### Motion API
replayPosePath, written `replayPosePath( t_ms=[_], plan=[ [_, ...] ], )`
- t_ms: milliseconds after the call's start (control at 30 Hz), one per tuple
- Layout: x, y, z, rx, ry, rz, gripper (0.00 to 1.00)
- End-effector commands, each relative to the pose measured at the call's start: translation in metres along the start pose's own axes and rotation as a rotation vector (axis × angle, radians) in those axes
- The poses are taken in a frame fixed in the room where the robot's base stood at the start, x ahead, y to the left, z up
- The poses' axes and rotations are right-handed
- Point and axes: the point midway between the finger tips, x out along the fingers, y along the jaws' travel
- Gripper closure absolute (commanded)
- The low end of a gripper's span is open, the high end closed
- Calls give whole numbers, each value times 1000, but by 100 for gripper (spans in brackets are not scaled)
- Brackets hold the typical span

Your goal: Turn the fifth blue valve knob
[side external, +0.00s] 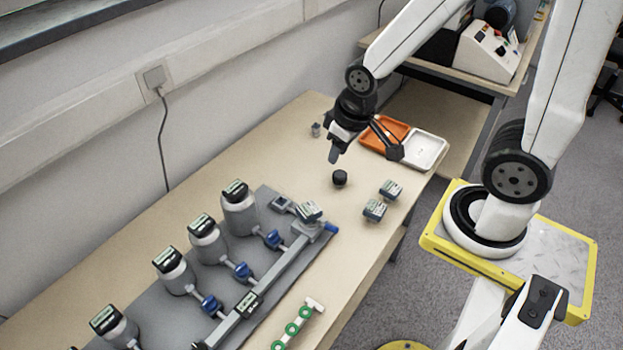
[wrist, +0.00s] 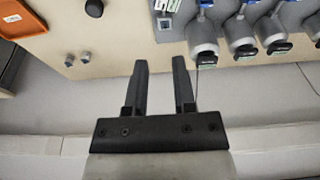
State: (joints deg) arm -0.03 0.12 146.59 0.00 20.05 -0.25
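Blue valve knobs stand in a row along a grey pipe manifold (side external: 280,268) on the table. Three show clearly in the side external view: the far knob (side external: 274,238), the middle knob (side external: 243,271) and the near knob (side external: 211,305). A further blue part (side external: 331,228) sticks out at the pipe's right end. I cannot tell which is the fifth. My gripper (side external: 364,158) is open and empty above the table, beyond and right of the manifold, apart from every knob. In the wrist view my open fingers (wrist: 160,65) point toward the table edge; blue parts (wrist: 206,3) show at the top.
Grey bottles with black caps (side external: 238,208) stand behind the knobs. An orange tray (side external: 384,133) and a white tray (side external: 427,151) lie near my gripper. A black cap (side external: 340,177) and two small blocks (side external: 375,210) sit nearby. A green-ringed part (side external: 291,328) lies in front. The wall runs behind.

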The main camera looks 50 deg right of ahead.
Motion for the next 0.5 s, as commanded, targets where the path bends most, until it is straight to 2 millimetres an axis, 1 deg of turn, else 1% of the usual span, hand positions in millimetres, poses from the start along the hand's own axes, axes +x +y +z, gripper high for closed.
replayPosePath(
  t_ms=[33,67,100,133,267,367,500],
  plan=[
    [1,-1,-1,-9,-2,-1,49],
    [1,-1,-2,-17,-3,-1,40],
    [3,-2,-3,-32,-5,-2,27],
    [4,-3,-4,-48,-8,-2,21],
    [12,-8,-13,-149,-25,-7,21],
    [23,-14,-22,-268,-43,-15,21],
    [43,-26,-36,-472,-71,-30,21]
  ],
)
